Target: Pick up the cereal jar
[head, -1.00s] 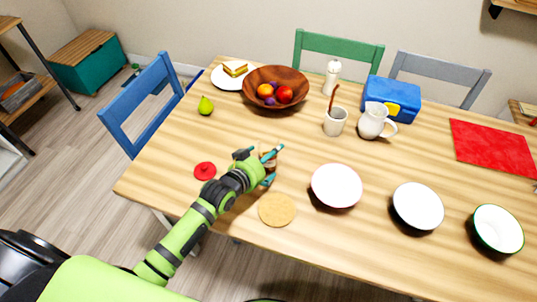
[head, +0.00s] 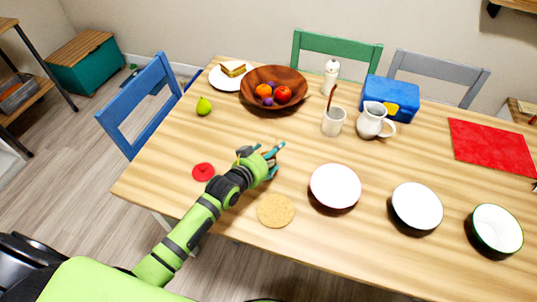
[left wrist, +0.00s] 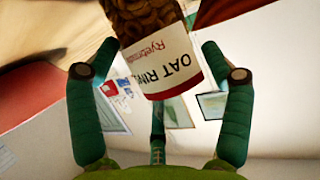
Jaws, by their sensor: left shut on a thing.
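The cereal jar (left wrist: 172,65) shows in the left wrist view, with brown cereal inside and a white label with a red lower band reading "OAT RIN". It sits between the fingers of my left gripper (head: 268,156), which is shut on it. In the head view the hand is over the near left part of the table and hides nearly all of the jar. I cannot tell whether the jar's base touches the table. My right gripper is not in view.
A fruit bowl (head: 272,107), a cup (head: 333,122) and a jug (head: 372,122) stand farther back.

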